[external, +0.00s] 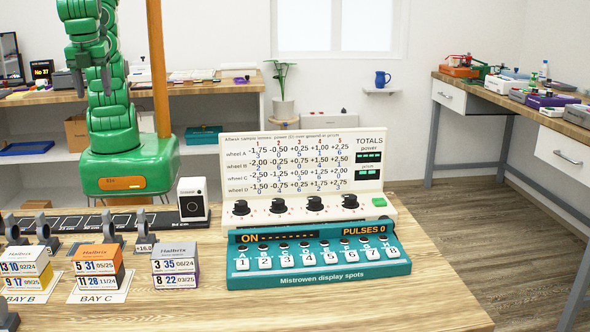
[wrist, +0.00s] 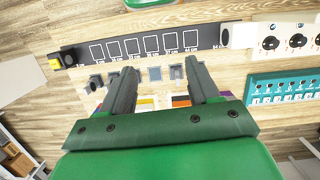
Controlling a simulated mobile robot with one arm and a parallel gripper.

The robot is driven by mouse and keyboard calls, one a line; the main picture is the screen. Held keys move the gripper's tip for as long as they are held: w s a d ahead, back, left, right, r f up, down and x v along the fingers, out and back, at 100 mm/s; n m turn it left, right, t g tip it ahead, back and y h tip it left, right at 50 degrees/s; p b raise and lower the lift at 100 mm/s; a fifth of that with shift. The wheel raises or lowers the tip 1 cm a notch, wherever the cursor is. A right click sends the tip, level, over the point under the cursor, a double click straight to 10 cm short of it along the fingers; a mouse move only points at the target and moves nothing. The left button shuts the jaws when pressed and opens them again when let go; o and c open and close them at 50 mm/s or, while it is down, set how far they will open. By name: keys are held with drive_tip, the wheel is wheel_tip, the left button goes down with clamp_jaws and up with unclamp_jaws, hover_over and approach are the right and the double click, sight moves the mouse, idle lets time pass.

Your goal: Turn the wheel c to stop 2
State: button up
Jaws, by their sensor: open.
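A cream console (external: 305,170) stands on the wooden table with a printed chart headed by stops 1 to 5 and rows wheel A to wheel D. Four black knobs line its lower ledge. The third from the left, apparently wheel C (external: 314,203), has a small dial around it; its letter and pointer setting are too small to read. In the wrist view, some knobs (wrist: 296,41) show at the right edge; I cannot tell which is C. My gripper (wrist: 160,68) is open and empty, above the table and left of the knobs, touching none of them.
A teal Mistrowen box (external: 320,281) with white numbered keys stands in front of the console. A green button (external: 379,202) is right of the knobs. A black numbered strip (wrist: 140,48), grey clips and Halbrix boxes (external: 97,265) occupy the left. The table's front right is clear.

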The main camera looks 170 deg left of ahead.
drive_tip(key=w+a+f+n, duration=0.1)
drive_tip(key=w+a, duration=1)
drive_tip(key=a, duration=0.2)
drive_tip(key=w+a+f+n, duration=0.1)
drive_tip(key=w+a+f, duration=0.15)
drive_tip(key=a, duration=0.45)
drive_tip(key=w+a+f, duration=0.2)
drive_tip(key=w+a, duration=0.1)
drive_tip(key=a, duration=0.4)
drive_tip(key=n+g+h, duration=0.2)
drive_tip(key=n, duration=0.1)
approach(316, 198)
drive_tip(key=shift+x, duration=4.25)
drive_tip(key=shift+d, duration=0.1)
drive_tip(key=shift+c, duration=0.2)
